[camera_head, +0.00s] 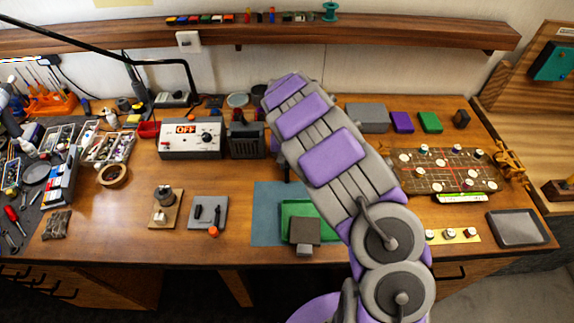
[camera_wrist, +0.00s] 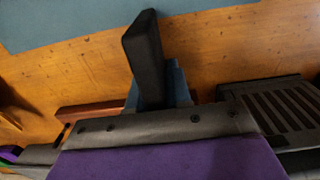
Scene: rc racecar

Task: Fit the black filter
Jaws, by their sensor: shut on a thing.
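A dark slab, which looks like the black filter (camera_wrist: 144,52), stands up from the wrist in the wrist view. A blue-grey wedge (camera_wrist: 176,84) shows right behind it. My gripper (camera_wrist: 160,88) is shut on the slab; its jaws are mostly hidden behind the grey and purple wrist housing. A black box with a grille (camera_head: 247,140) stands on the bench at the left of my arm in the head view. A dark slatted part (camera_wrist: 280,104), which may be this box, lies at the right in the wrist view, apart from the slab. My arm hides the gripper in the head view.
A control box reading OFF (camera_head: 190,138) stands left of the grille box. A blue mat (camera_head: 264,200) with a green piece (camera_head: 291,212) lies in front. A grey block (camera_head: 367,117) stands right of my arm. Bare bench (camera_head: 120,215) shows at the front left.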

